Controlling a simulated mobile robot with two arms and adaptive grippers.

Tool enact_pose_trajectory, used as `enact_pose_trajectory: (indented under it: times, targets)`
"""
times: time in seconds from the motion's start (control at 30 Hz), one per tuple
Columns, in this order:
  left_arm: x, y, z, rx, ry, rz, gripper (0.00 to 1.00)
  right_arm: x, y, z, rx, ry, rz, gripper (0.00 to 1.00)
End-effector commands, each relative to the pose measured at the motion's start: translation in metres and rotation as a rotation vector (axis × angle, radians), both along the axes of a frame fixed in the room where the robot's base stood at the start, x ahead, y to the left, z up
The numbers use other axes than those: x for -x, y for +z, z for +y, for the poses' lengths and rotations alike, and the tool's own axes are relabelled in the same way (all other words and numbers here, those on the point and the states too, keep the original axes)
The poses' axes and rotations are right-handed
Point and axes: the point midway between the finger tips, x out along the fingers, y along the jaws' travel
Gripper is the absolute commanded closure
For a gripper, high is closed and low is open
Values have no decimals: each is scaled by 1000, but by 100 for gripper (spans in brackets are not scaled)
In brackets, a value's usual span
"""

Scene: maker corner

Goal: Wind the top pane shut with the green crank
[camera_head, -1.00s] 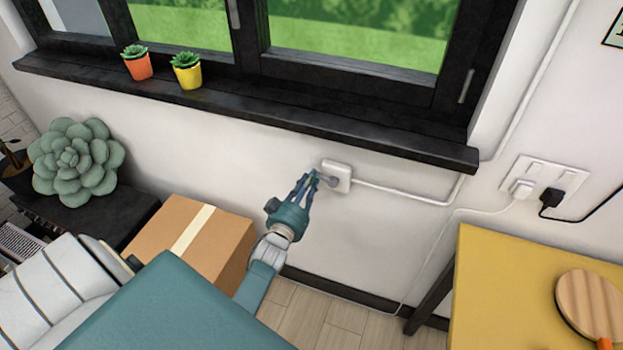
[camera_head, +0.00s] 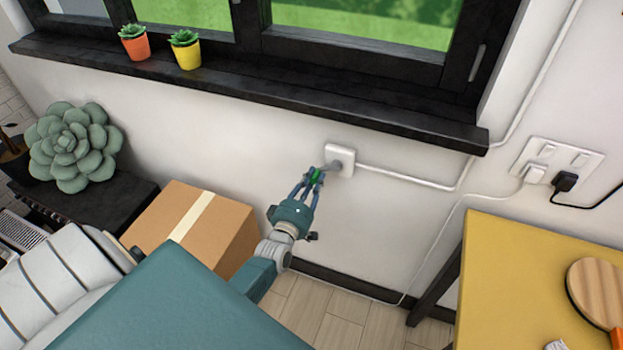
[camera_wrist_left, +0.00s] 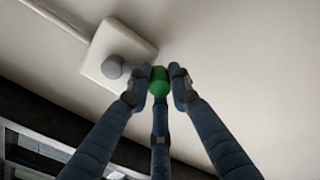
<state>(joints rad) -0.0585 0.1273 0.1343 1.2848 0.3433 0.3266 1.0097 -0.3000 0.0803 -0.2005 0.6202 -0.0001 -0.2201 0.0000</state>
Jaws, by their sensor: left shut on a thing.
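The green crank (camera_head: 317,176) sits at a white square wall box (camera_head: 341,160) below the window sill. In the left wrist view its green knob (camera_wrist_left: 159,82) lies between the fingertips, with the box (camera_wrist_left: 105,62) and its grey hub (camera_wrist_left: 113,67) just up and left. My left gripper (camera_head: 314,179) is shut on the green knob, its fingers around it. Most of the crank's arm is hidden by the fingers. The window (camera_head: 360,47) above shows only its lower part, so the top pane is out of view. My right gripper is not in view.
A cardboard box (camera_head: 229,226) stands below and left of my gripper. The dark sill (camera_head: 300,108) juts out above it, with two potted plants (camera_head: 185,49) on it. A yellow table (camera_head: 505,275) stands at right. A white conduit (camera_head: 410,178) runs right from the wall box.

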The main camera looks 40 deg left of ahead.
Motion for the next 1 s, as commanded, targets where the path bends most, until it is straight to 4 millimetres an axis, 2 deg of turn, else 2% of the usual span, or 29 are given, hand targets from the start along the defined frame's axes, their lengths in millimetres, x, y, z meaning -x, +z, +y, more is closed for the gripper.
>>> enact_pose_trajectory:
  times: [0.03,0.4,0.97,1.0]
  targets:
    - [1,-8,-3,32,-4,-1,100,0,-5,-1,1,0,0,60]
    - [-1,-14,-10,194,-2,-38,100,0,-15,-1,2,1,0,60]
    - [-1,-15,-13,226,-4,-44,100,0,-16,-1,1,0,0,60]
    - [-1,-15,-13,226,-4,-44,77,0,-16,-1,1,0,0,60]
